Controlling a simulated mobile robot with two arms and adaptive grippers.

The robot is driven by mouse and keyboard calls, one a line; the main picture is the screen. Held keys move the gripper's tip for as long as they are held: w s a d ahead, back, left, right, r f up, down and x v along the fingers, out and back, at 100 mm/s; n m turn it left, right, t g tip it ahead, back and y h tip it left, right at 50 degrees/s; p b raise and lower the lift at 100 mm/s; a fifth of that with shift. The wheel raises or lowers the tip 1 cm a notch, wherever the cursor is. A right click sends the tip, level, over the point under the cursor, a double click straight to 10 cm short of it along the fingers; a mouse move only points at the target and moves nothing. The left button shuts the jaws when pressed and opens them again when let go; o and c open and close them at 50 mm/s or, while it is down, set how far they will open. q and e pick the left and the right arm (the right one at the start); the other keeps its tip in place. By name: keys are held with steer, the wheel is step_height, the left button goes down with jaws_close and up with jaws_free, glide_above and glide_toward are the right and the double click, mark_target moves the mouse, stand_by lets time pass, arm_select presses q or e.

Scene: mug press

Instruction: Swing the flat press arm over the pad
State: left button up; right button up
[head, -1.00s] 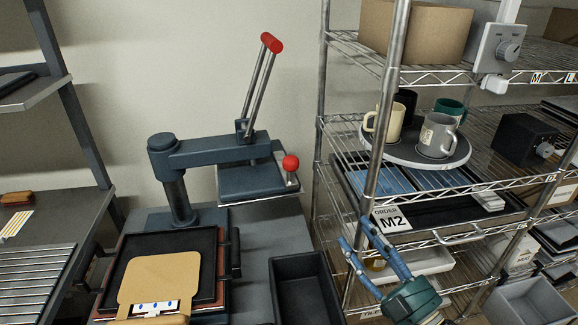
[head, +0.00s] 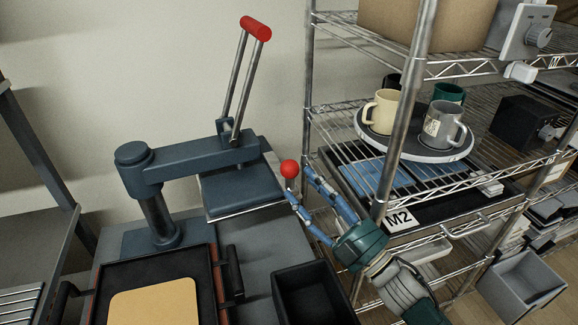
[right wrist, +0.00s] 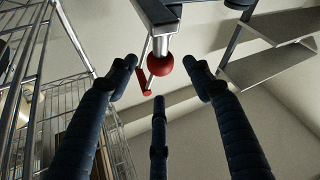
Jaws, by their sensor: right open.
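The dark blue press arm (head: 205,160) reaches right from its post, with its flat plate (head: 238,190) out to the right of the pad. A red ball knob (head: 289,169) stands on a short stem at the plate's right edge. The black pad (head: 197,268), with a tan sheet (head: 155,305) on it, lies at the front left, not under the plate. My right gripper (head: 300,182) is open, its fingertips close to the knob. In the right wrist view the knob (right wrist: 163,63) shows between the spread fingertips; contact cannot be told. My left gripper is out of view.
A wire shelf (head: 400,222) with mugs on a round tray (head: 445,155) stands close on the right of my gripper. A long lever with a red grip (head: 256,28) rises from the press arm. A black bin (head: 312,295) sits in front of the plate.

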mark_target(290, 169)
steer(key=x, duration=0.5)
steer(key=shift+f, duration=0.15)
steer(key=shift+w+a, duration=0.25)
steer(key=shift+w, duration=0.05)
steer(key=shift+w+a+r, duration=0.2)
steer(key=shift+r, duration=0.05)
jaws_close()
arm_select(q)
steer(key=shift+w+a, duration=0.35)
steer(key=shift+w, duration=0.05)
